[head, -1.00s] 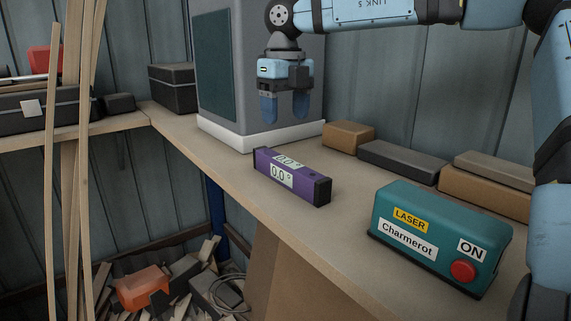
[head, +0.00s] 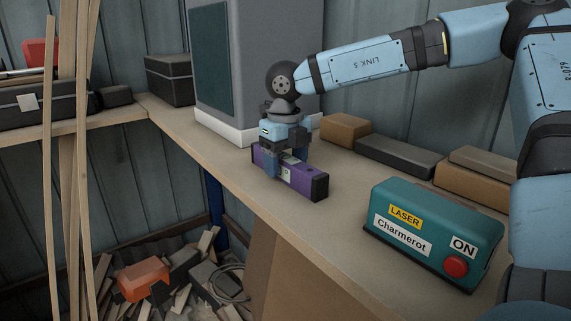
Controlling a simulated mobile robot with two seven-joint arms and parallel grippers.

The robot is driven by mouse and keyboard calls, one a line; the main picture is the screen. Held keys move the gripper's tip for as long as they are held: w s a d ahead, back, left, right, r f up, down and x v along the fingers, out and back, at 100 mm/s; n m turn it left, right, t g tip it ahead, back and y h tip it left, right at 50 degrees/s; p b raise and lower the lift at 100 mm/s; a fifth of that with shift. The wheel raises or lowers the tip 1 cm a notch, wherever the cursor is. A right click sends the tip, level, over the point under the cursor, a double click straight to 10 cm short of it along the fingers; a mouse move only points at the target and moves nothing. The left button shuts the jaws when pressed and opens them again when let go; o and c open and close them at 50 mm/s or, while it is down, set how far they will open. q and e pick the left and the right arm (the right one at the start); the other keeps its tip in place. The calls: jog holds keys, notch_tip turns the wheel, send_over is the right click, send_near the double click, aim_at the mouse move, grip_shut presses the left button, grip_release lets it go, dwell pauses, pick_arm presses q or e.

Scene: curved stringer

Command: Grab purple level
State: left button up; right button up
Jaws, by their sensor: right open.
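The purple level (head: 306,181) lies on the wooden bench, a long box with black end caps and a pale display partly hidden by my gripper. My right gripper (head: 285,170) points down over the middle of the level. It is open, with one blue finger in front of the level's near side and the other towards its far side. Whether the fingers touch the level cannot be told. My left gripper is not in view.
A teal laser box (head: 434,232) with a red button stands to the right on the bench (head: 330,240). A large grey cabinet (head: 262,70) stands behind the level. Several brown and grey blocks (head: 394,156) line the wall. Thin wooden strips (head: 72,150) stand at left.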

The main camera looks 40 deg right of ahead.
jog(key=shift+w+f, duration=0.1)
jog(key=shift+f, duration=0.7)
jog(key=shift+c, duration=0.8)
jog(key=shift+r, duration=0.1)
jog(key=c, duration=1)
jog(key=shift+o, duration=0.2)
